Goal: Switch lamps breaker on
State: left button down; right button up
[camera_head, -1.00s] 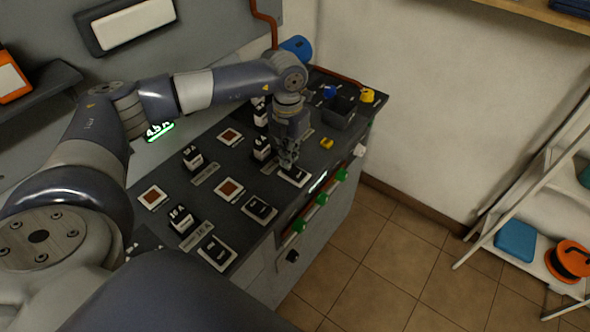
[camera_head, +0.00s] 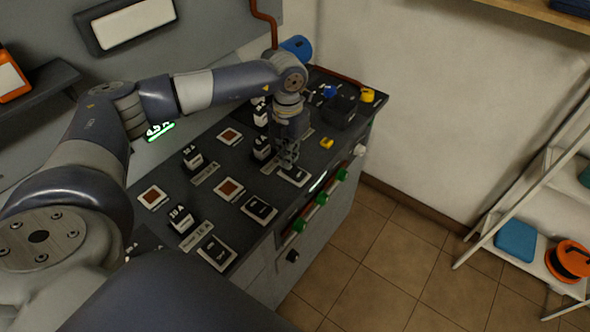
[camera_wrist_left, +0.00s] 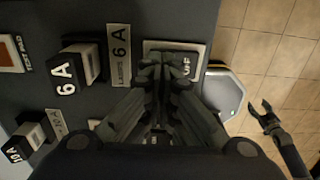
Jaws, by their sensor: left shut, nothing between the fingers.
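The lamps breaker is a black rocker in a pale frame (camera_head: 294,176), near the front edge of the sloping panel. In the left wrist view its "OFF" end (camera_wrist_left: 187,68) shows beside the fingertips, and a "LAMPS 6 A" label (camera_wrist_left: 118,55) lies to its left. My left gripper (camera_head: 287,164) is shut and empty, pointing down at the rocker's far part. In the left wrist view the gripper's fingertips (camera_wrist_left: 160,68) cover part of the rocker; I cannot tell whether they touch it. My right gripper is not seen in the head view; a dark open claw shows at the left wrist view's right edge (camera_wrist_left: 265,118).
Other rockers (camera_head: 259,208) and black fuse blocks (camera_head: 193,157) marked with amperes stand on the panel. Green knobs (camera_head: 321,199) stick out along the front edge. A small open black box (camera_head: 340,112) is at the far end. The tiled floor (camera_head: 390,262) in front is clear.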

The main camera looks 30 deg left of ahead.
pick_arm(q)
jog(key=shift+f+b, duration=0.3)
jog(key=shift+f, duration=0.2)
jog(key=shift+f+b, duration=0.4)
jog(key=shift+f, duration=0.1)
dwell(0.4)
jog(key=shift+r+p, duration=2.3)
jog(key=shift+r, duration=1.3)
jog(key=shift+f, duration=0.1)
